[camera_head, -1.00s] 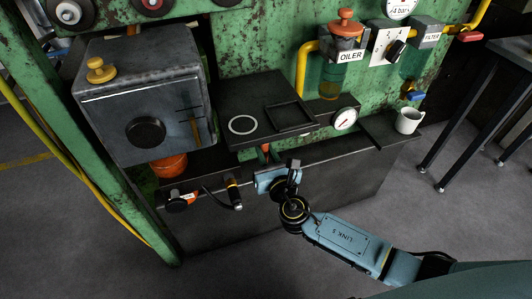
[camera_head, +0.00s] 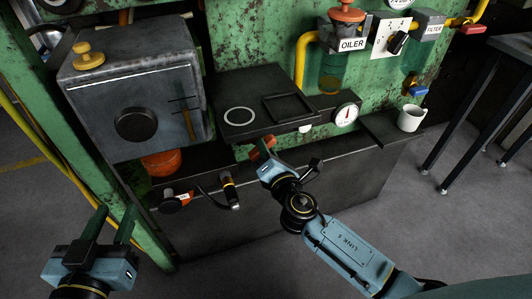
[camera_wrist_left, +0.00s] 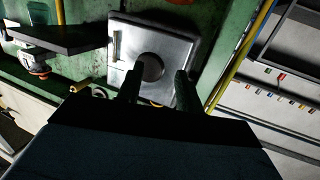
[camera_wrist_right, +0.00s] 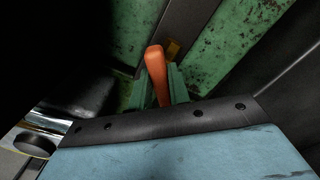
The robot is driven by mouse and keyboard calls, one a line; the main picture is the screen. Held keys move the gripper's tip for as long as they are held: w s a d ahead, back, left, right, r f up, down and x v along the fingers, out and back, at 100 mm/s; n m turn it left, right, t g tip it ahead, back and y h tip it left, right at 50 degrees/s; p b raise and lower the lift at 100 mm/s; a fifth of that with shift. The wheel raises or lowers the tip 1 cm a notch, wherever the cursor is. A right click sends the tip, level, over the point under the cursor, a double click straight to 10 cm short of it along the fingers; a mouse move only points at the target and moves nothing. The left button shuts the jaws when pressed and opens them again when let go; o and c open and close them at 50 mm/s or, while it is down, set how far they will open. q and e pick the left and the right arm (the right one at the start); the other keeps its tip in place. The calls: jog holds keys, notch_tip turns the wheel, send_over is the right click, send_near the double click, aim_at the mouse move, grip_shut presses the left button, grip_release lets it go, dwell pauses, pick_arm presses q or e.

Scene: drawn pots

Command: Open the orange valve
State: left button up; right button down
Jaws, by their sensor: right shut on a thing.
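The orange valve handle (camera_head: 269,142) is mostly hidden by my right gripper (camera_head: 260,153), below the dark shelf in the head view. In the right wrist view the orange handle (camera_wrist_right: 157,75) stands between the green fingers of my right gripper (camera_wrist_right: 159,82), which are shut on it. The valve's body is hidden. My left gripper (camera_head: 111,224) is at the lower left of the head view, its two green fingers apart and nothing between them. In the left wrist view its fingers (camera_wrist_left: 157,86) point toward a grey box with a round dark knob.
The grey box (camera_head: 165,90) stands at the left. The dark shelf (camera_head: 240,90) and a gauge (camera_head: 346,114) are above my right gripper. A white mug (camera_head: 411,118) stands at the right. An oiler (camera_head: 346,35) is higher up.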

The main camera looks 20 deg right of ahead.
pick_arm(q)
notch_tip(320, 180, up, 9)
jog(key=s+d+t+h+b, duration=0.1)
jog(key=t+h+b, duration=0.1)
jog(key=t, duration=0.4)
jog(key=shift+s+f, duration=0.15)
jog(key=shift+s, duration=0.15)
pick_arm(e)
jog(key=m, duration=0.7)
jog(key=shift+d+f+m, duration=0.1)
jog(key=shift+f+m, duration=0.25)
jog(key=shift+m, duration=0.05)
jog(key=c, duration=1.3)
grip_release()
jog(key=shift+s, duration=0.1)
